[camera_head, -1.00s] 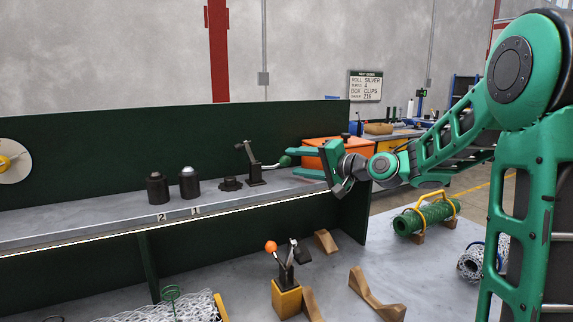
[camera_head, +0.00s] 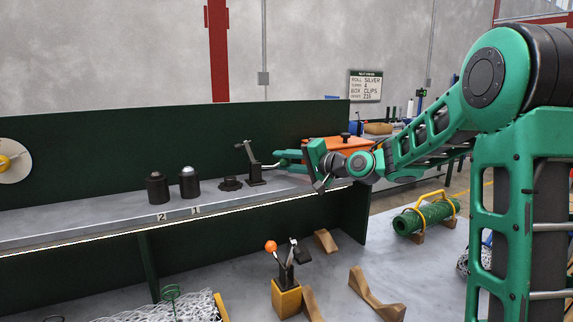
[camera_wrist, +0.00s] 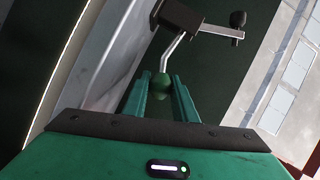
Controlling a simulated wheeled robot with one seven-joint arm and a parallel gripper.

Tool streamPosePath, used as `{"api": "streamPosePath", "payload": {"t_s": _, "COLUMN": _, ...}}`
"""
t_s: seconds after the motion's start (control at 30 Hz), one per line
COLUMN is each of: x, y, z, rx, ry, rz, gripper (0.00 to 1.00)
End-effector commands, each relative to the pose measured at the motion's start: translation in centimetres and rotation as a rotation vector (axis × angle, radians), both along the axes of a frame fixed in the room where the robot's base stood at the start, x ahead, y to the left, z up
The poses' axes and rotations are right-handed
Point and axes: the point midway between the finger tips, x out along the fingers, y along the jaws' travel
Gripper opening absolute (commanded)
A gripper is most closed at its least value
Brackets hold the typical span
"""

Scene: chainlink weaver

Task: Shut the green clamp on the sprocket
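The green clamp (camera_head: 254,172) stands on the shelf, a dark toggle clamp with a metal lever ending in a green ball knob. Its lever slopes down toward my gripper. In the wrist view the green knob (camera_wrist: 160,82) lies between the tips of my two fingers, with the bent metal lever (camera_wrist: 175,48) running up to the dark clamp body. My gripper (camera_head: 283,160) is open around the knob; firm contact cannot be made out. The sprocket is likely the low dark toothed disc (camera_head: 231,184) left of the clamp.
Two dark cylinders (camera_head: 157,188) stand left on the shelf above labels 2 and 1. A dark green back panel (camera_head: 120,145) rises behind. Below, an orange-knobbed clamp (camera_head: 286,285) stands on a yellow block among wooden cradles (camera_head: 375,293). An orange box (camera_head: 340,147) is beyond.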

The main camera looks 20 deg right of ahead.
Motion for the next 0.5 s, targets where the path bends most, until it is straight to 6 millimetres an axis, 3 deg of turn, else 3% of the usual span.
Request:
{"api": "streamPosePath", "payload": {"t_s": 0.03, "x": 0.11, "y": -0.96, "z": -0.16, "rx": -0.001, "ry": 0.002, "rz": -0.012, "gripper": 0.0}}
{"api": "streamPosePath", "payload": {"t_s": 0.5, "x": 0.15, "y": -0.31, "z": 0.5, "rx": -0.059, "ry": -0.011, "rz": -0.014, "gripper": 0.0}}
